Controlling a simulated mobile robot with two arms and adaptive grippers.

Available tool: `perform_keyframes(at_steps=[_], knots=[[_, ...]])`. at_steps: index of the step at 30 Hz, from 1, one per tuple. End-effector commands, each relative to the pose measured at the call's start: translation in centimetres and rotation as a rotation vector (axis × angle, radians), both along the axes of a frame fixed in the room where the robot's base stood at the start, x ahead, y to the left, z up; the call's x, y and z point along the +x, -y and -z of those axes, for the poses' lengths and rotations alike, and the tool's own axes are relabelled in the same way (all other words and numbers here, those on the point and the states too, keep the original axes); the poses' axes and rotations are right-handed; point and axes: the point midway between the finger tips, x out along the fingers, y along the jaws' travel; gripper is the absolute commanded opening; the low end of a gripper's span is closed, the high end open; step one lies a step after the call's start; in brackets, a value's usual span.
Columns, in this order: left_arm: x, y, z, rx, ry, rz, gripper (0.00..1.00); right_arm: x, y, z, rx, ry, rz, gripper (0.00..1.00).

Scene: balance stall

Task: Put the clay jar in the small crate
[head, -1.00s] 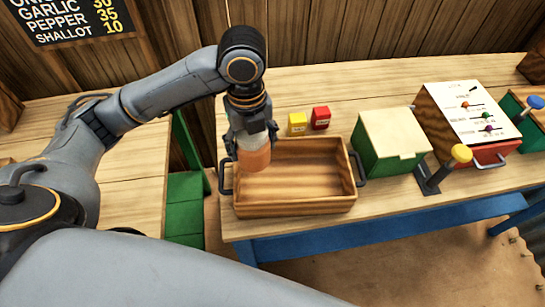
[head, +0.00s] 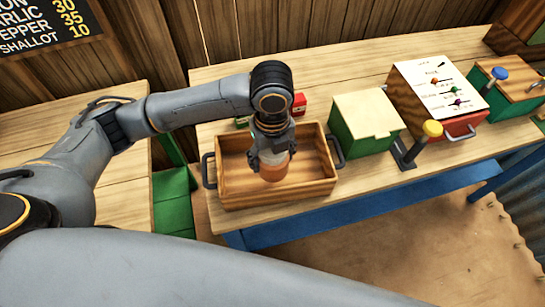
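The clay jar (head: 273,169) is orange-brown with a paler upper part. My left gripper (head: 271,158) points down and is shut on its upper part. The small crate (head: 283,194) is a shallow wooden box with a dark handle at each end, standing on the table. The jar is upright over the middle of the crate, within its outline. I cannot tell whether it touches the crate floor. The fingers and wrist hide the jar's top and part of the crate's back wall. My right gripper is not in view.
A red box (head: 299,104) stands behind the crate, partly hidden by my arm. A green box with a pale lid (head: 366,122) is close to the crate's right. Beyond it stand a yellow-knobbed lever (head: 431,129) and a panel with sliders (head: 444,88).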

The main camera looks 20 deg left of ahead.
Motion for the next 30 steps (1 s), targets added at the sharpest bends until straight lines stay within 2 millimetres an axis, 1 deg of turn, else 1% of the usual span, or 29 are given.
perform_keyframes(at_steps=[1,3,6,11,15,18,29,30], knots=[[0.8,-0.2,0.8,0.000,-0.003,-0.005,0.25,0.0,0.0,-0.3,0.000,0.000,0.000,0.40],[1.5,-0.4,1.8,0.000,-0.001,-0.003,0.25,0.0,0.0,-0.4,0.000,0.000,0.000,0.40],[2.3,-0.5,2.7,-0.002,0.001,-0.002,0.25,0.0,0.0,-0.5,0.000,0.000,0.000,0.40],[3.1,-0.8,3.8,-0.001,0.000,-0.002,0.25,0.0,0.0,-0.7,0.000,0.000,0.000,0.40],[3.0,-0.8,5.7,0.000,-0.002,0.000,0.25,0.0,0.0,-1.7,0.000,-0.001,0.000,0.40],[3.1,-0.8,6.6,-0.002,0.001,0.000,0.25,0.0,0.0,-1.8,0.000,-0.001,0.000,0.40],[3.1,-0.8,7.1,-0.002,0.003,0.000,0.25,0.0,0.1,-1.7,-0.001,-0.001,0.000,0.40],[3.1,-0.8,7.2,-0.001,0.002,0.000,0.71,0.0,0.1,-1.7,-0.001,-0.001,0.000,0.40]])
